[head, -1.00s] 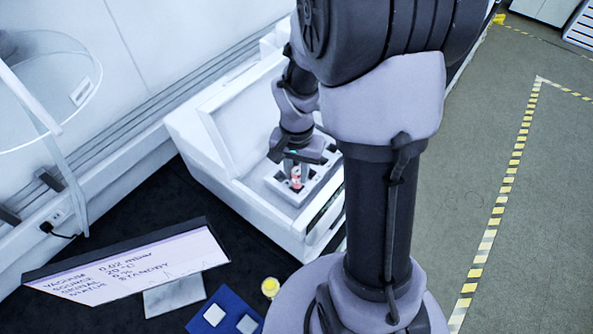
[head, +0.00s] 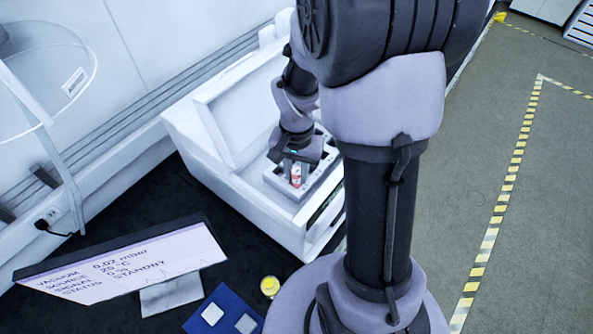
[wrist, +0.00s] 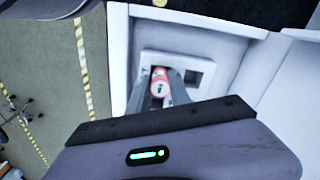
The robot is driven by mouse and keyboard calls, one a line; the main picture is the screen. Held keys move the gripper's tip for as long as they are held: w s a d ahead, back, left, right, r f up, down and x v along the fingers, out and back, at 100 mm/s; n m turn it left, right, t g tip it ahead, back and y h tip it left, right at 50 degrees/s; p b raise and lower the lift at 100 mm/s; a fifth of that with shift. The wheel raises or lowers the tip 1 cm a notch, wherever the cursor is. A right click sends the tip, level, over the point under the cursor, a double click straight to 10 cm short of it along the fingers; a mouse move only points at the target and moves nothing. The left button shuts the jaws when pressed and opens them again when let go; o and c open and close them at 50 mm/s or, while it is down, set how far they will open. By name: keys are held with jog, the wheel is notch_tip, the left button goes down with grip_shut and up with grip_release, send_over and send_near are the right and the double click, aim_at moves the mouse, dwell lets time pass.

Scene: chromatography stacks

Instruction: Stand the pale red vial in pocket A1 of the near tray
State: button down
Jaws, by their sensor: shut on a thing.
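The pale red vial (head: 296,173) is between the fingers of my gripper (head: 295,169), which is shut on it. The wrist view also shows the vial (wrist: 160,82), with a light end and a dark mark, between the two grey fingers (wrist: 159,88). It looks upright. The light grey tray (head: 283,187) with square pockets lies below it, inside the white open-topped housing. The vial is over the tray's near part. I cannot tell whether its lower end is inside a pocket. In the wrist view, the tray (wrist: 206,68) is partly hidden by my fingers, and no pocket label is readable.
The white housing's walls (head: 240,190) surround the tray closely. A display panel (head: 125,268) stands at the lower left. A blue mat (head: 222,311) with pale squares and a yellow-capped item (head: 270,286) lie in front. Floor at right is clear.

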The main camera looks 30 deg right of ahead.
jog(key=shift+f+b, duration=0.65)
jog(key=shift+b, duration=0.1)
jog(key=c, duration=0.7)
grip_release()
jog(key=shift+r, duration=0.1)
notch_tip(320, 180, up, 7)
jog(key=p, duration=0.5)
